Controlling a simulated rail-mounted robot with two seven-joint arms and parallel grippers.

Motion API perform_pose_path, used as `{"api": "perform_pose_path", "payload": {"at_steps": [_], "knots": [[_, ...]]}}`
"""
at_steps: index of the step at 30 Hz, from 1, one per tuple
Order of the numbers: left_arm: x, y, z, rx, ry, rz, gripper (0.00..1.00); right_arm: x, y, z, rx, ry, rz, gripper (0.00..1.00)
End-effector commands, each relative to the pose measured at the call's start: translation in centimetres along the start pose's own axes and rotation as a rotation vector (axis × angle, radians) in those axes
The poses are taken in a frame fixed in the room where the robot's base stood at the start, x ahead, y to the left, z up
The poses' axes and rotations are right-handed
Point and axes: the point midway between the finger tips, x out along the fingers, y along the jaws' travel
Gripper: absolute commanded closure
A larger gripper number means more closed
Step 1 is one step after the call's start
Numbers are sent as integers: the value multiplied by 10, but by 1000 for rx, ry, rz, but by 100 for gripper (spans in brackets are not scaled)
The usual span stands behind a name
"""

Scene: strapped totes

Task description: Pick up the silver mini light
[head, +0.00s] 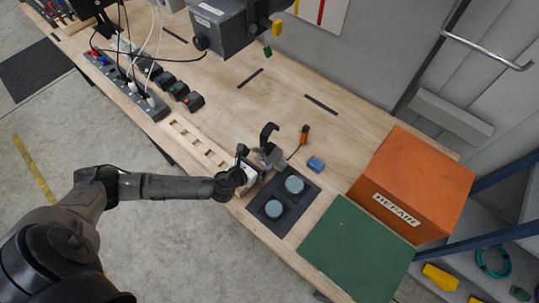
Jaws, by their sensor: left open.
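I cannot make out a silver mini light for certain in the head view. My left gripper (274,145) is over the workbench, at the back edge of a dark tray with two round grey-blue pieces (294,185). Its dark curved fingers are apart, and I see nothing held between them. A small orange-and-black tool (304,134) lies just right of the fingers, with a small blue block (316,164) in front of it. The gripper hides part of the bench beneath it. My right gripper is not in view.
The wooden workbench (335,133) is clear behind the gripper. A slotted wooden rack (195,140), black devices (179,90) and a power strip (125,87) lie left. A grey machine (230,25) stands behind.

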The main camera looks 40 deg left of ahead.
Motion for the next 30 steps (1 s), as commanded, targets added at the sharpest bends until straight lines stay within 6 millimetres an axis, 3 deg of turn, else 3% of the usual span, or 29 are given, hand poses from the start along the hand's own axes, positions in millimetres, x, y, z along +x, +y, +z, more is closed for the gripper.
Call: {"api": "perform_pose_path", "payload": {"at_steps": [7,18,27,30], "knots": [[13,-1,2,-1,-1,0,0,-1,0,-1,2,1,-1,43],[54,-1,4,-1,0,1,0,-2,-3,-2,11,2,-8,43],[58,-1,4,-1,1,0,0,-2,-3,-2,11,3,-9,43],[58,-1,4,-1,1,0,8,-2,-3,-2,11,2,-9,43]]}}
